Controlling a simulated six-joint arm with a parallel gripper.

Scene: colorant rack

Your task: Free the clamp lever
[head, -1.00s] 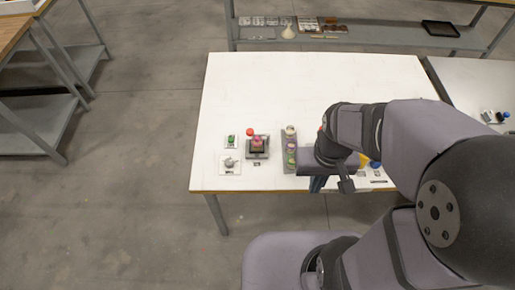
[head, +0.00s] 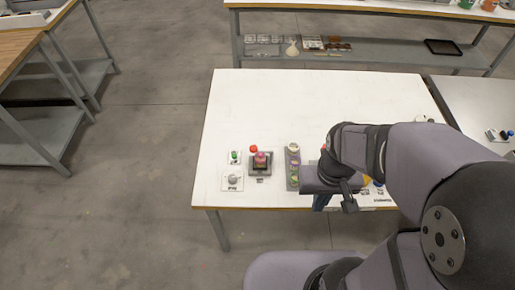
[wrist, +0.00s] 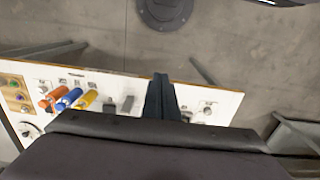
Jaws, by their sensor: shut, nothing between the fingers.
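A small device with a dark grey square base (head: 261,170) stands on the white table, with a pinkish-red piece (head: 260,160) in it. A red ball knob (head: 253,149) shows at its upper left, which looks like the clamp lever's end; the lever's shaft is too small to make out. My gripper (head: 321,203) is to the right of this device, by the table's front edge, apart from it and partly hidden by my wrist. In the wrist view my gripper's dark fingers (wrist: 162,95) are together and empty. The red knob cannot be made out in the wrist view.
A grey rack (head: 293,180) with coloured items stands between the device and my gripper. A green button (head: 235,157) and a grey knob plate (head: 232,184) are left of the device. Orange (wrist: 52,99), blue (wrist: 69,99) and yellow (wrist: 87,100) cylinders lie nearby.

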